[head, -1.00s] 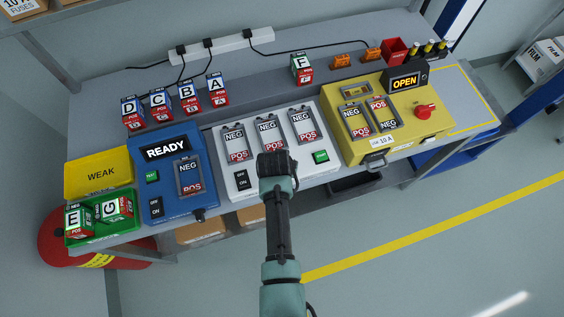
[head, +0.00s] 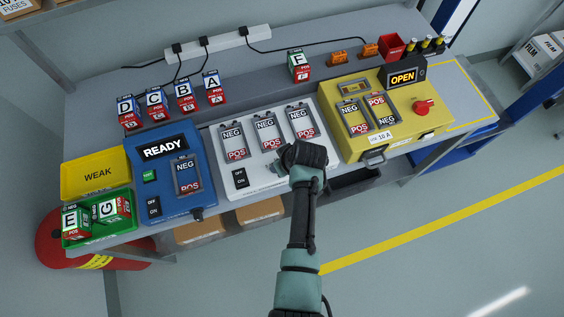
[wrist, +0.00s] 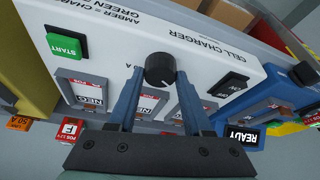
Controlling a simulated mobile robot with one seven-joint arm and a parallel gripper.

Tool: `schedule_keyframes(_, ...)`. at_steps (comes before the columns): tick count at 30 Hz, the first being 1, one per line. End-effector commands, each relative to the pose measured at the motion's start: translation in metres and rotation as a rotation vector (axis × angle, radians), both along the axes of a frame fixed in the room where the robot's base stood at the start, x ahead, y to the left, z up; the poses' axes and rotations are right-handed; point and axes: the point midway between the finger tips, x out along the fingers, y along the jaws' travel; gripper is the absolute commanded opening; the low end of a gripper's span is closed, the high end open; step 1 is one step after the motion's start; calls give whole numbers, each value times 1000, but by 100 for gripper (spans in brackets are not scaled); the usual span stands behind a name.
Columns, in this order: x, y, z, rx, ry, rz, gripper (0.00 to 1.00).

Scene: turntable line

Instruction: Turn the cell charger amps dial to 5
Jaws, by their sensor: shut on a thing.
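The white cell charger (head: 262,182) stands in the middle of the bench, with several slots marked NEG and POS. Its round black amps dial (wrist: 160,69) is on the sloping front face, between my two blue fingers in the wrist view. My gripper (wrist: 160,76) is shut on the dial, with a fingertip on each side. A pale mark shows on the dial's lower edge in the wrist view; the scale numbers are not readable. In the head view my gripper (head: 304,155) hides the dial and the green start button, which shows in the wrist view (wrist: 68,47).
A blue unit (head: 172,208) reading READY stands left of the charger, and a yellow unit (head: 345,99) reading OPEN stands right. The charger's black on/off switch (wrist: 229,84) is close to my fingers. Lettered cells stand along the back.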

Motion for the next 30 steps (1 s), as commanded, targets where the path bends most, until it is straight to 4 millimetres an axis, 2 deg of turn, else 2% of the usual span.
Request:
schedule_keyframes(17,-1,-1,-1,-2,4,35,0)
schedule_keyframes(18,-1,-1,-1,-2,4,35,54)
schedule_keyframes(22,-1,0,-1,-2,3,35,77)
schedule_keyframes(23,-1,0,-1,-2,2,35,80)
schedule_keyframes(30,0,0,0,-1,2,34,80)
